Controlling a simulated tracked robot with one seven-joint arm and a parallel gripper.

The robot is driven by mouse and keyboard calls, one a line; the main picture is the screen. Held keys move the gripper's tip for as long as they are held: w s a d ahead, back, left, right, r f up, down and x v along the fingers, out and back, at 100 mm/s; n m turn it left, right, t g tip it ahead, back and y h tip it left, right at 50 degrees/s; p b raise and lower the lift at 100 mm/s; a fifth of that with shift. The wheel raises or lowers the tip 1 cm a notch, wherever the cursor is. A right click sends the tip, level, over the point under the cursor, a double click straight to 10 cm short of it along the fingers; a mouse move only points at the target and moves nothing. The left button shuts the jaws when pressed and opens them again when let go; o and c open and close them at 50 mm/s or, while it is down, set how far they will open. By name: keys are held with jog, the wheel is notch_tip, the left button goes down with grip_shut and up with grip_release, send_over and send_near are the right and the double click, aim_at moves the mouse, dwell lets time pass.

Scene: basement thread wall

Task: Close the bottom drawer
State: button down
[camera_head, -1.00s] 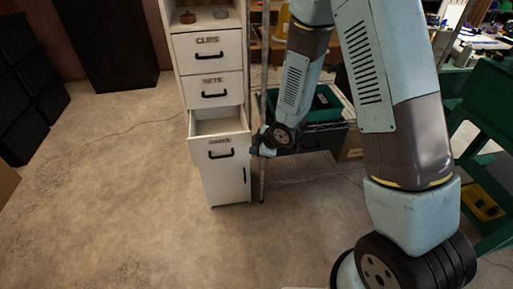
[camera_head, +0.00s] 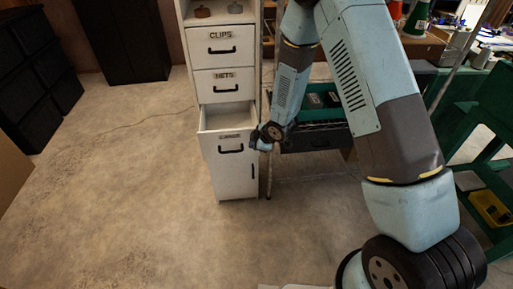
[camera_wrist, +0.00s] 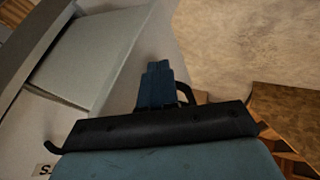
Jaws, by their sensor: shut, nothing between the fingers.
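The bottom drawer (camera_head: 229,145) of the white cabinet is pulled out, its front standing forward and its empty-looking inside showing from above. It has a dark handle and a label too small to read. My gripper (camera_head: 260,140) is at the right edge of the drawer front, near handle height; I cannot tell whether it touches. In the wrist view my gripper's fingers (camera_wrist: 157,85) are together with nothing between them, over a pale panel, with a dark handle (camera_wrist: 185,93) just beyond them.
The drawers labelled CLIPS (camera_head: 221,47) and NETS (camera_head: 224,85) above are shut. A cabinet door (camera_head: 233,178) is below. A thin pole and a rack with a green crate (camera_head: 318,98) stand close on the right. The floor (camera_head: 110,190) in front and left is clear.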

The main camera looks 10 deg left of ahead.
dwell(0.3)
jog(key=w+a, duration=0.1)
jog(key=w, duration=0.3)
jog(key=w+a, duration=0.1)
jog(key=w, duration=0.4)
jog(key=w+a, duration=0.1)
jog(key=w, duration=0.4)
jog(key=shift+a, duration=0.2)
jog(key=shift+s, duration=0.1)
